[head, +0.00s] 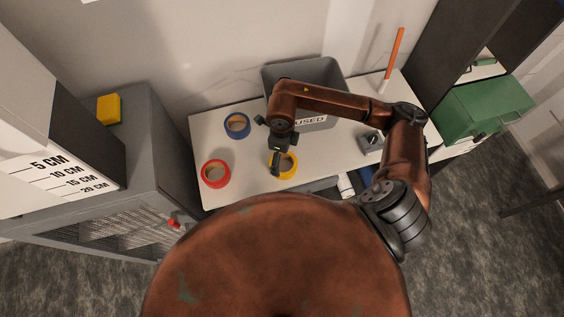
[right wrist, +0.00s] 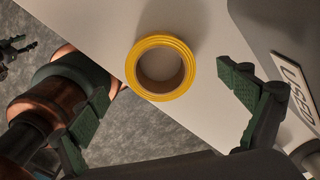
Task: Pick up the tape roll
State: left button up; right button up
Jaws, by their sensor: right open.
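Three tape rolls lie flat on the white table: a yellow roll (head: 292,166) near the front edge, a red roll (head: 206,173) to its left, and a blue roll (head: 237,125) farther back. My right gripper (head: 278,162) is above the yellow roll and partly covers it in the head view. In the right wrist view the yellow roll (right wrist: 183,83) shows whole between the spread green-padded fingers, which do not touch it. The right gripper is open and empty. The left gripper is absent from the head view; a small dark jaw-like part shows at the wrist view's left edge.
A grey bin (head: 335,78) labelled "USED" stands behind the right arm, close to the right finger in the wrist view. An orange stick (head: 394,55) stands upright at the back right. A small grey device (head: 371,143) sits on the table's right part. A green box (head: 487,107) is farther right.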

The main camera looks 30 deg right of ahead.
aim_at(284, 168)
jog(key=shift+s+f, duration=0.2)
jog(key=shift+f, duration=0.75)
jog(key=f, duration=0.1)
jog(key=f+p, duration=0.1)
jog(key=f, duration=0.2)
jog(key=shift+s+d+f+p, duration=0.1)
jog(key=shift+d+f+p, duration=0.1)
jog(key=shift+d+p, duration=0.1)
jog(key=shift+f, duration=0.3)
jog(key=shift+a, duration=0.1)
jog(key=shift+c, duration=0.3)
jog(key=shift+c, duration=0.8)
jog(key=c, duration=1.1)
